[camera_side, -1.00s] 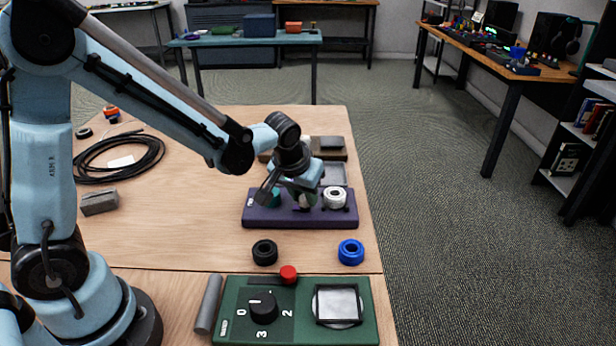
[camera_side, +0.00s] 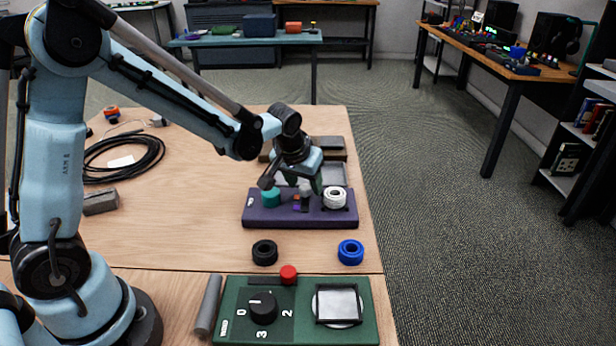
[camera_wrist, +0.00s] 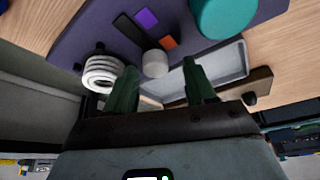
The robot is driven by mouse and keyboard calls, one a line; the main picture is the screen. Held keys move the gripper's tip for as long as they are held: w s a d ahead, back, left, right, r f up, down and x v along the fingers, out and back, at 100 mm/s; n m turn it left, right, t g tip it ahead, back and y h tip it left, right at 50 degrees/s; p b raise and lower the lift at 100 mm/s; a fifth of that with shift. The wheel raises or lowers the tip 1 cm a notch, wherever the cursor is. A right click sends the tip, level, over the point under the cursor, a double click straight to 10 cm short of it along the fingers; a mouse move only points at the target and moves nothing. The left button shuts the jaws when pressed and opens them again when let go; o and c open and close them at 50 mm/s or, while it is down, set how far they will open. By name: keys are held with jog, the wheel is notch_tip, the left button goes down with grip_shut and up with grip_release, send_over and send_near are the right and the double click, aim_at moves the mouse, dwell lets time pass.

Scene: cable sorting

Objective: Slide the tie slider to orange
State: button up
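The purple board (camera_side: 262,216) carries the tie slider, a short pale grey round knob (camera_side: 305,190). In the wrist view the slider knob (camera_wrist: 155,63) stands at one end of a dark slot (camera_wrist: 127,28). An orange patch (camera_wrist: 168,42) lies right beside the knob, and a purple patch (camera_wrist: 147,17) lies farther along the slot. My gripper (camera_wrist: 160,68) is open, with its two green fingers apart on either side of the knob's line of view. In the side view my gripper (camera_side: 294,182) hangs over the board at the knob; contact cannot be told.
On the board are a teal cylinder (camera_side: 271,198) and a white ringed spool (camera_side: 335,197). A grey tray (camera_side: 334,174) lies behind. Black (camera_side: 265,252) and blue (camera_side: 351,252) rings and a green dial panel (camera_side: 240,325) are in front. A black cable coil (camera_side: 122,158) lies left.

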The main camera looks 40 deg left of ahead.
jog(key=shift+s+d+r, duration=0.1)
jog(key=shift+r, duration=0.05)
jog(key=v, duration=1.1)
jog(key=shift+r, duration=0.4)
jog(key=shift+s, duration=0.1)
jog(key=s+d+f+m+t+h, duration=0.1)
jog(key=s+m+t, duration=0.1)
jog(key=s, duration=0.9)
jog(key=shift+s+d+f+m+t+h, duration=0.15)
jog(key=shift+s+f+m+t+h, duration=0.2)
jog(key=shift+m, duration=0.55)
